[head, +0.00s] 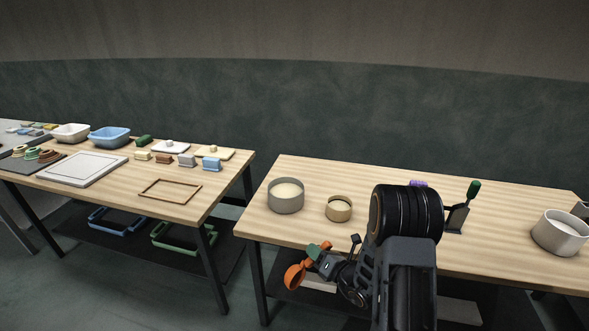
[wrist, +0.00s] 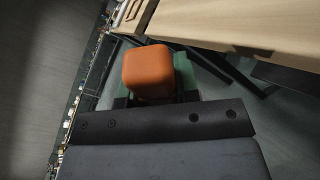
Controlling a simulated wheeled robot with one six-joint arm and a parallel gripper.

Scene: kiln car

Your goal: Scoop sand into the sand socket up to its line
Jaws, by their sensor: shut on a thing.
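My gripper (head: 326,258) is shut on the green handle (head: 314,249) of an orange scoop (head: 294,277). In the head view the scoop shows in front of the right table's front edge, its bowl to the lower left. The wrist view shows the orange scoop (wrist: 152,72) and green handle (wrist: 183,76); the scoop's inside is hidden there, so I cannot tell whether it holds sand. A grey round pot (head: 286,203) with pale sand-like fill stands near the table's left end. A smaller tan cup (head: 339,214), also with pale fill, stands right of it. Its line cannot be made out.
A white round pot (head: 558,240) with pale fill stands at the right end. A dark holder (head: 457,217) with a green-handled tool (head: 473,190) and a purple item (head: 419,183) are behind my arm. The left table (head: 120,190) carries bins and small blocks. A gap separates the tables.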

